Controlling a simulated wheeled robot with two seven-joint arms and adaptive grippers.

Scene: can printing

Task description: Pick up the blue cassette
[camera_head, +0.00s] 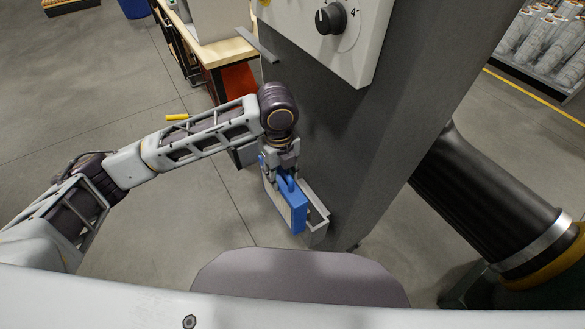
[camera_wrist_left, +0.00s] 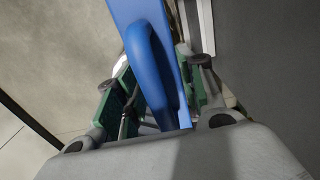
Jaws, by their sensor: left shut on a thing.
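The blue cassette (camera_head: 293,209) is a flat blue box with a looped handle on top. It sits at a narrow grey holder (camera_head: 317,221) on the side of the dark grey machine. I cannot tell whether it is still inside the holder or beside it. My left gripper (camera_head: 285,168) reaches down from above and is shut on the cassette's handle. In the left wrist view the blue handle (camera_wrist_left: 147,65) lies between the green-padded fingers (camera_wrist_left: 150,108). The fingers partly hide the cassette's upper end. My right gripper is not in view.
The grey machine (camera_head: 380,125) with a dial panel (camera_head: 345,45) stands right beside the cassette. A wooden-topped workbench (camera_head: 222,52) is behind my left arm. A thick black pipe (camera_head: 490,195) is at the right. Open floor (camera_head: 120,235) lies to the left.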

